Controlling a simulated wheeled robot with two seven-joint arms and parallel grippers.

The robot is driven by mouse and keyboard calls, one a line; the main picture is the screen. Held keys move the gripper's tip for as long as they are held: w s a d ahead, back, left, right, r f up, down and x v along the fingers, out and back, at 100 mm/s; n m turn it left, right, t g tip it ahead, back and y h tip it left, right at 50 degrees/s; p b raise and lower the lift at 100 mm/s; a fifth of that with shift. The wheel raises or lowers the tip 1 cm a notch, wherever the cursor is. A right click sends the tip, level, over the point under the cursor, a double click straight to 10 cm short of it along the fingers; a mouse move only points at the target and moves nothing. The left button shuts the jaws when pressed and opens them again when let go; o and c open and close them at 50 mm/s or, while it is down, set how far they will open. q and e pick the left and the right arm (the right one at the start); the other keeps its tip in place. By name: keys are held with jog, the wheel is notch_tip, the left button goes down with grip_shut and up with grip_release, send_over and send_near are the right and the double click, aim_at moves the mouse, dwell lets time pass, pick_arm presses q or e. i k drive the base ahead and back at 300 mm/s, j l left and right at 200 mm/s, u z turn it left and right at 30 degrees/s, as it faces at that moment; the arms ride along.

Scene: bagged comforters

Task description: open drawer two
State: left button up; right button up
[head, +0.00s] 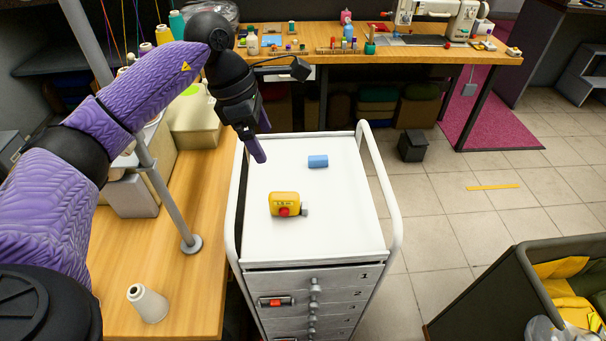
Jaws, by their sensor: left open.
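A white drawer cart (262,225) stands in the middle, with numbered drawers on its front. Drawer one (335,279) is at the top, and drawer two (335,296), marked 2, is just below it. Both look closed. Small grey knobs (315,288) run down the middle of the fronts. My left gripper (261,138) is open and empty above the cart top's far left corner, well away from the drawer fronts. My right gripper is not in view.
A yellow device (284,203) with a red button and a blue block (318,161) lie on the cart top. A wooden table (190,270) with a white cone (147,303) adjoins on the left. A dark bin (470,300) stands at right. Tiled floor (440,215) right of the cart is mostly clear.

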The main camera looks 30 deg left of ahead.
aim_at(342, 294)
jog(key=k, duration=1)
